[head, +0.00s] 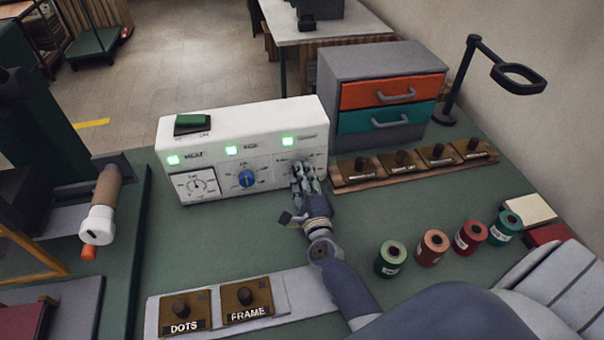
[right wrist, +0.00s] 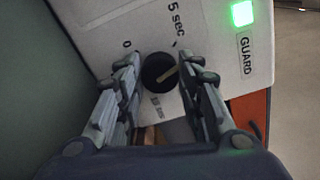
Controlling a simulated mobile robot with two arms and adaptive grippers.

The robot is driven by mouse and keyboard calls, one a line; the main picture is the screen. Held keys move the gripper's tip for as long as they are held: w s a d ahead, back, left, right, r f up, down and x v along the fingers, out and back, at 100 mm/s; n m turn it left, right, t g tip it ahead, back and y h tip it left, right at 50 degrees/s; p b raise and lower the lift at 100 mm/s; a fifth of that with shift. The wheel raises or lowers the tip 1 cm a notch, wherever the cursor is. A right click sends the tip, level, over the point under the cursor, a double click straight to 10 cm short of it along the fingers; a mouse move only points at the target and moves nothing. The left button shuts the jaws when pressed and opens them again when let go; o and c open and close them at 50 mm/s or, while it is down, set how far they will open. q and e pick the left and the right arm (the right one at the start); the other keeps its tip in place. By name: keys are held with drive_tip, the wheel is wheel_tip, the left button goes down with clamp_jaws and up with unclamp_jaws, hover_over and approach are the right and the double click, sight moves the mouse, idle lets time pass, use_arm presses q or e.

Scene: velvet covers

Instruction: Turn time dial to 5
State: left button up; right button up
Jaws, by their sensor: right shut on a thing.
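The white control box (head: 222,170) stands on the green bench, with a gauge (head: 197,185) at left and a blue knob (head: 246,179) in the middle. My right gripper (head: 299,172) is at the right end of its front and hides the dial there. In the right wrist view that time dial (right wrist: 160,71) is a black round knob with a pale pointer line, slanting to the upper right. The right gripper's fingers (right wrist: 158,78) are shut on it from both sides. "0" and "5 sec" are printed around the dial. My left gripper is not in view.
Three green lamps (head: 231,150) and a green rocker switch (head: 192,120) are lit or set on the box. A drawer unit (head: 330,70) stands right behind my gripper. Thread spools (head: 432,247) and stamps (head: 248,298) lie nearer.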

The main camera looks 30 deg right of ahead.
drive_tip(key=shift+n+p, duration=0.85)
drive_tip(key=shift+n, duration=1.45)
drive_tip(key=o, duration=1.1)
drive_tip(key=shift+c, duration=0.2)
drive_tip(key=v, duration=1.2)
